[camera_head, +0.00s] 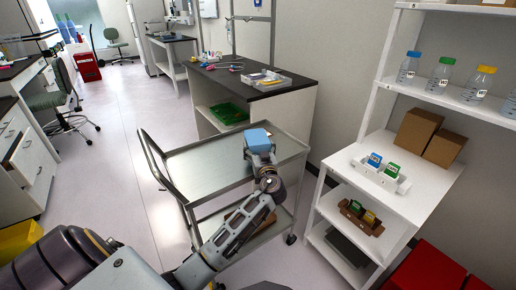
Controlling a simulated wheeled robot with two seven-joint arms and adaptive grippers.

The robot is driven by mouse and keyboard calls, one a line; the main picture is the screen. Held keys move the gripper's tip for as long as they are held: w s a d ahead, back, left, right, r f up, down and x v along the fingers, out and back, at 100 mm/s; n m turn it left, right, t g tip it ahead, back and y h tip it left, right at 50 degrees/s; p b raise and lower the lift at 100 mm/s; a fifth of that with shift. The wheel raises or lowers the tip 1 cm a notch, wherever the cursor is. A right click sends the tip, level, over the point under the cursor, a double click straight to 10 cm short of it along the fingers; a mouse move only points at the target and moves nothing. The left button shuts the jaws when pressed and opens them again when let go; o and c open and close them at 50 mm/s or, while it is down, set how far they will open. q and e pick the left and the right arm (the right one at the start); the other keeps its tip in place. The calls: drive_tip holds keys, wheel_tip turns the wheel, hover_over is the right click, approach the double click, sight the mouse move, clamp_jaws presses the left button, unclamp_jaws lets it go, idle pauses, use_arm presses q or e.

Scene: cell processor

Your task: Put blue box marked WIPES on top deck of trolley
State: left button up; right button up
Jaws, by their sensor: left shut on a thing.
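The blue box (257,138) is at the end of my left arm, over the right part of the trolley's top deck. Its marking cannot be read from here. My left gripper (260,155) is shut on the box; the fingers are mostly hidden by the wrist. The trolley's top deck (205,172) is bare grey metal, with a push handle at its left end. I cannot tell whether the box touches the deck or is held a little above it. My right gripper is not in view.
A white shelf unit (415,205) stands to the right with bottles, brown boxes (417,128) and small racks. A dark-topped bench (262,82) with a tray is behind the trolley. The trolley's lower deck holds a brown item. Red bins (425,268) are at bottom right.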

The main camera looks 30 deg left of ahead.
use_arm(q)
drive_tip(key=shift+f, duration=0.1)
drive_tip(key=o, duration=1.6)
drive_tip(key=v, duration=1.2)
drive_tip(key=shift+w, duration=0.1)
